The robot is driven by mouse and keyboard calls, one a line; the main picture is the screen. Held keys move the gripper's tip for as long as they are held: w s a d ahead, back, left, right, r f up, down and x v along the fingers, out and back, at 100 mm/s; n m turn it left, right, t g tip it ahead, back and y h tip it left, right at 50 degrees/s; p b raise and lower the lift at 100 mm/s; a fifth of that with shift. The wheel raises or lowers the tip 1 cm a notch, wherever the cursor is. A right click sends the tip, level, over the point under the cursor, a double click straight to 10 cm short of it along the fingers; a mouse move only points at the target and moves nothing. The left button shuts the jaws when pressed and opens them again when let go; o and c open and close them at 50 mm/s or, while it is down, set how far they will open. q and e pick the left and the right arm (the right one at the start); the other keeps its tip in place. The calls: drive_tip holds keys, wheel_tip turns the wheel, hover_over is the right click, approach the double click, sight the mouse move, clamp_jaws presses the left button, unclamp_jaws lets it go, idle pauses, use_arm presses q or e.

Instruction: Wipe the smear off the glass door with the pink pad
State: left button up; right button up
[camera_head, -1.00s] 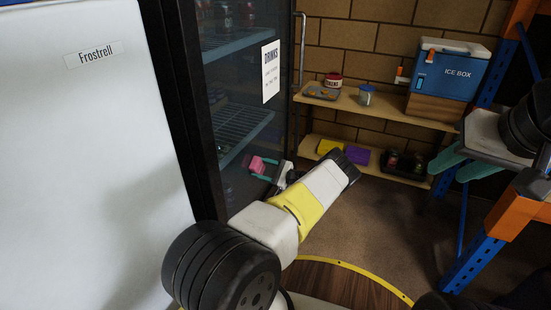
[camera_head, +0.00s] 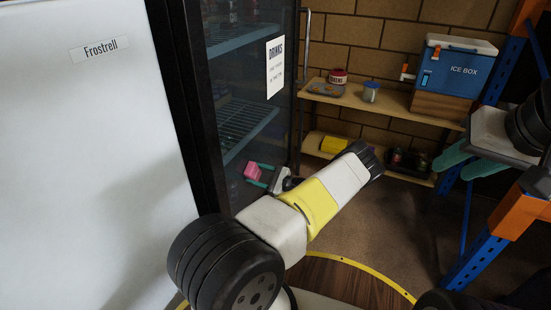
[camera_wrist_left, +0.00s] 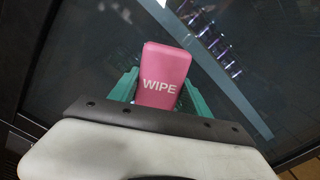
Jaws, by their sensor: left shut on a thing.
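The pink pad (camera_head: 252,171) is between the teal fingers of my left gripper (camera_head: 259,176), which is shut on it. In the left wrist view the pad (camera_wrist_left: 163,80) shows its face marked WIPE. The pad is in front of the lower part of the glass door (camera_head: 258,125); whether it touches the glass I cannot tell. The door glass also fills the background of the left wrist view (camera_wrist_left: 75,75). I cannot make out a smear in either view. My right gripper (camera_head: 470,162), at the right, shows two teal fingers apart with nothing seen between them.
A white panel labelled Frostrell (camera_head: 100,130) stands at left. A DRINKS notice (camera_head: 275,68) is on the door. Behind are a wooden shelf (camera_head: 392,105), a blue ice box (camera_head: 455,72) and a blue rack post (camera_head: 470,255). Brown floor is clear below.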

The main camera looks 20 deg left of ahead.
sight(243, 178)
use_arm(q)
drive_tip(key=shift+s+a, duration=0.2)
drive_tip(key=shift+s, duration=0.95)
drive_tip(key=shift+s+a, duration=0.15)
drive_tip(key=shift+s, duration=0.95)
drive_tip(key=d, duration=0.6)
drive_tip(key=shift+s, duration=0.2)
drive_tip(key=shift+d, duration=0.1)
drive_tip(key=d, duration=0.3)
drive_tip(key=shift+s, duration=0.1)
drive_tip(key=shift+r, duration=0.15)
